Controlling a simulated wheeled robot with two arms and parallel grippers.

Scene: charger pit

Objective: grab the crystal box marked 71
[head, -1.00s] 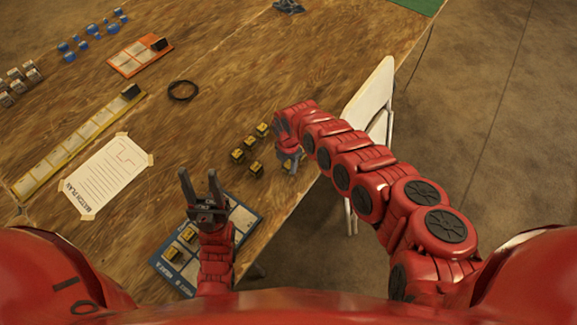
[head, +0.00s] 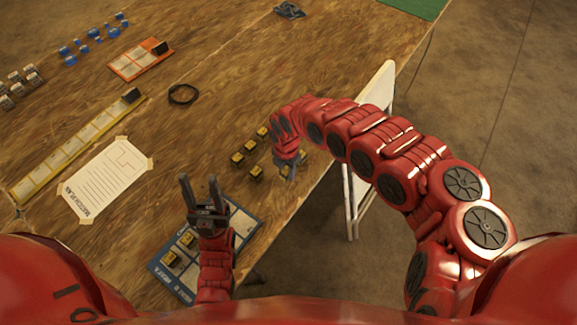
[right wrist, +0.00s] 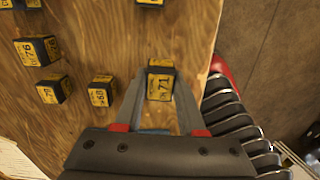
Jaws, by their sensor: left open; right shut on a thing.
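The crystal box marked 71 (right wrist: 160,86) is a small black box with yellow labels. It sits between the two fingers of my right gripper (right wrist: 160,76), which is shut on it. In the head view my right gripper (head: 287,172) points down near the table's right edge, and the box in it cannot be made out. My left gripper (head: 199,181) is open and empty, above the blue-edged board (head: 246,226).
Similar boxes marked 76 (right wrist: 37,50), 79 (right wrist: 53,90) and 68 (right wrist: 102,91) stand left of my right gripper. A white folding chair (head: 378,95) stands beside the table (head: 225,110). A black ring (head: 183,94) and a paper sheet (head: 107,178) lie on it.

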